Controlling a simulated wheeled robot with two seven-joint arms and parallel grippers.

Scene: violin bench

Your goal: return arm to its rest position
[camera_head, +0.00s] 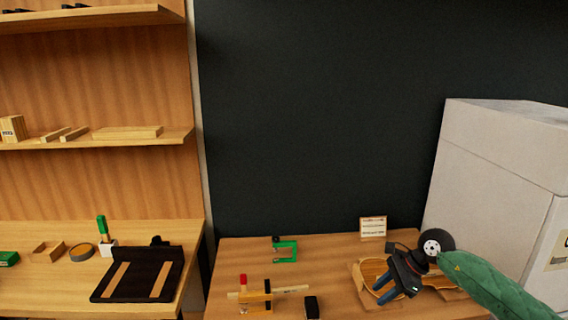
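My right arm comes in from the right in a green sleeve. Its dark gripper (381,289) has two blue fingers, spread apart with a gap between them. The gripper is over a curved wooden piece (359,283) at the right of the wooden bench (330,252) and covers part of that piece. I see nothing held between the fingers. Whether the fingers touch the wooden piece I cannot tell. My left gripper is not in view.
A green clamp (287,251), a wooden clamp with a red handle (255,294), a small black block (312,307) and a white card (373,227) are on the bench. A pale cabinet (490,190) stands at the right. A black tray (128,290) is on the left table.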

